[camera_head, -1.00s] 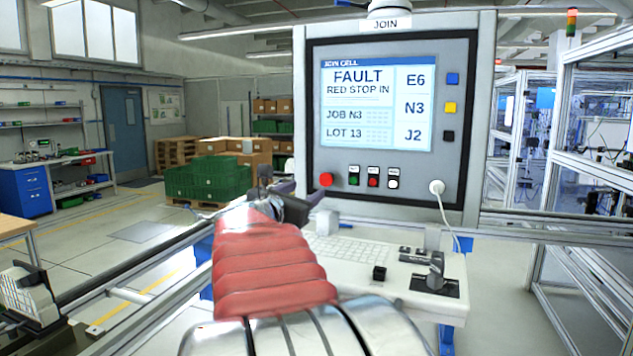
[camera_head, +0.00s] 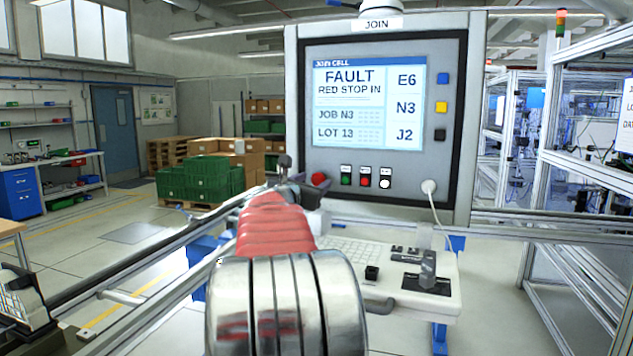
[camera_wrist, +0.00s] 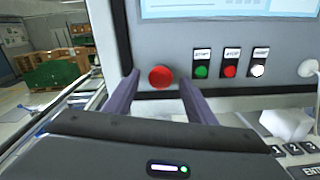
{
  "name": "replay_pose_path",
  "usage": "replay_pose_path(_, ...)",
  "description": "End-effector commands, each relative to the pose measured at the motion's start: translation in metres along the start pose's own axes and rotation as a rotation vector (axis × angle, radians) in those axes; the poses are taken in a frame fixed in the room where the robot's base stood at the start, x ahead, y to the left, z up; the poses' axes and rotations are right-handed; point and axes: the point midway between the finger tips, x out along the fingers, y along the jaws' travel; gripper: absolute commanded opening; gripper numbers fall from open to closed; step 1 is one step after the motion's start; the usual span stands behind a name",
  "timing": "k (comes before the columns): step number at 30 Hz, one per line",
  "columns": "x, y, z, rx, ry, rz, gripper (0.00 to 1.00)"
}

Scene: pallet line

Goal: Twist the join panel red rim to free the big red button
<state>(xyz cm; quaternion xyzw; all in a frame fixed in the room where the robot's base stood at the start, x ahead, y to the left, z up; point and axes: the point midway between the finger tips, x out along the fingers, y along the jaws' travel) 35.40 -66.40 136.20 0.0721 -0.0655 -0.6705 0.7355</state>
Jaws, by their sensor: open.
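The big red button (camera_head: 319,179) is at the lower left of the JOIN panel (camera_head: 294,100). In the wrist view the red button (camera_wrist: 161,76) sits between the tips of my gripper (camera_wrist: 159,88), seen face on. The two purple fingers are apart, one to each side of it, and I cannot tell whether they touch it. In the head view my gripper (camera_head: 306,190) is partly hidden behind my arm, just beside the button. The panel screen (camera_head: 367,103) reads FAULT, RED STOP IN.
Green, red and white small buttons (camera_wrist: 230,71) are in a row right of the big button. A white plug with a cable (camera_head: 429,187) is at the panel's lower right. A keyboard shelf (camera_head: 445,302) juts out below. Green crates (camera_head: 200,180) stand far left.

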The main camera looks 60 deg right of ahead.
Motion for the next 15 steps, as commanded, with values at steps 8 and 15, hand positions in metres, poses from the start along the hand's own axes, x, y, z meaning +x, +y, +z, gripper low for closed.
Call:
replay_pose_path(8, 0.018, -0.001, 0.000, 0.001, 0.000, 0.000, 0.51)
replay_pose_path(15, 0.019, -0.001, 0.000, 0.001, 0.000, 0.000, 0.51)
